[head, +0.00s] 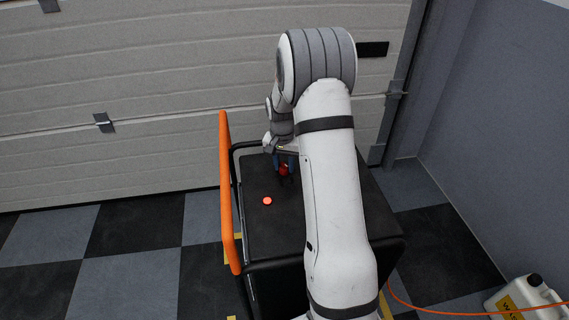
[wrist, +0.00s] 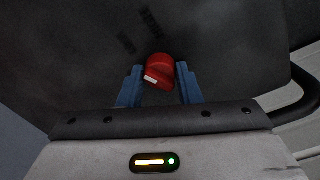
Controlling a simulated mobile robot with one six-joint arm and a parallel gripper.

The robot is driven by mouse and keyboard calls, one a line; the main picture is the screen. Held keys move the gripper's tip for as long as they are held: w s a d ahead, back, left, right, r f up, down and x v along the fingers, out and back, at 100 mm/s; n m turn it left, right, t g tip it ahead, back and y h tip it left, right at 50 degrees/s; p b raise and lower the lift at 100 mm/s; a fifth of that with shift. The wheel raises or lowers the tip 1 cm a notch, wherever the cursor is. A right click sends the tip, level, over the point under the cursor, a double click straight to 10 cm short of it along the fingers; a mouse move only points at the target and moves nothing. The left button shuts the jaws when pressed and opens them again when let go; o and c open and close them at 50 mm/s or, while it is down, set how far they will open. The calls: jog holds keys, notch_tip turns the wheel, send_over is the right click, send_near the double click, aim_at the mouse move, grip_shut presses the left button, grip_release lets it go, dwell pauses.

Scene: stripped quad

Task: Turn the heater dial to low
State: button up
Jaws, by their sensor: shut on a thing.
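The gripper is shut on the dial. The dial's white mark (wrist: 151,81) faces the lower left of that view. Faint dark lettering (wrist: 150,20) lies beyond the dial, too dim to read surely. In the head view my gripper (head: 285,160) points down over the dial (head: 284,170), which is partly hidden.
A lit red-orange light (head: 267,201) is on the heater's top, in front of the dial. A garage door (head: 130,110) stands behind. A white jug (head: 525,296) and an orange hose (head: 440,309) are at the lower right.

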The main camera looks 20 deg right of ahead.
aim_at(283, 164)
jog(key=o, duration=1)
jog(key=shift+c, duration=0.2)
notch_tip(283, 164, up, 8)
jog(key=shift+w+a+f+p, duration=0.1)
jog(key=shift+p, duration=0.85)
